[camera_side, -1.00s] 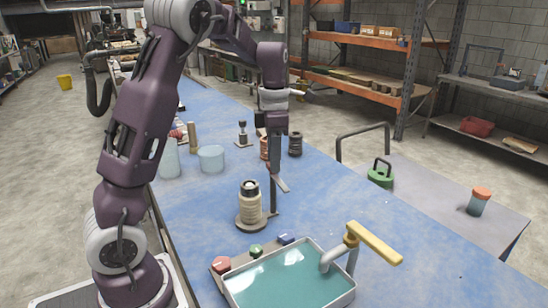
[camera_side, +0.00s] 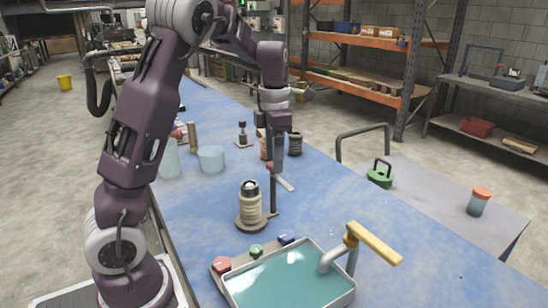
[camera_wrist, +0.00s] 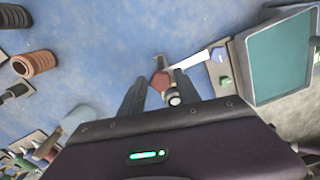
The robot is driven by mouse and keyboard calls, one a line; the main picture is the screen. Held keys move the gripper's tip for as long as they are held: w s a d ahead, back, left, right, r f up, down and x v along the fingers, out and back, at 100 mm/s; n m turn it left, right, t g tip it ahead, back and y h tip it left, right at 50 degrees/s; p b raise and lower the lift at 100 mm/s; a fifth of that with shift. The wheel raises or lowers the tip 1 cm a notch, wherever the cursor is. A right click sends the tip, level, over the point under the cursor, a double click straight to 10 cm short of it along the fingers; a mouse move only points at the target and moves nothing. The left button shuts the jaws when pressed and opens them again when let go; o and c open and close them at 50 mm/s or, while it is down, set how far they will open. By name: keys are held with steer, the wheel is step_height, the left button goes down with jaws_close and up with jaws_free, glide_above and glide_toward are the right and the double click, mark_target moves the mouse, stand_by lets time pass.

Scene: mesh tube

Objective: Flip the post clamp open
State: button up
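The post clamp stands on a thin dark post (camera_side: 272,197) beside a beige ribbed tube (camera_side: 250,203) on a round base. A pale flat bar (camera_side: 285,184) reaches out from the post's upper part; it also shows in the wrist view (camera_wrist: 199,59). A small red part (camera_side: 270,167) is at the post top, and in the wrist view the red piece (camera_wrist: 160,82) lies between my fingers. My gripper (camera_side: 279,170) points down at the post top. In the wrist view my gripper (camera_wrist: 158,76) has its fingers apart, with gaps beside the red piece. Contact is unclear.
A tray of teal liquid (camera_side: 335,298) with a yellow-handled tap (camera_side: 373,243) stands in front. Red, green and blue knobs (camera_side: 256,250) line its edge. Coils (camera_side: 295,144), a clear beaker (camera_side: 211,159) and a small stand (camera_side: 242,134) are behind. The blue bench right of the post is clear.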

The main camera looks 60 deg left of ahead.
steer(key=shift+o, duration=0.4)
step_height(320, 180, up, 7)
steer(key=shift+r, duration=0.1)
stand_by(0.3)
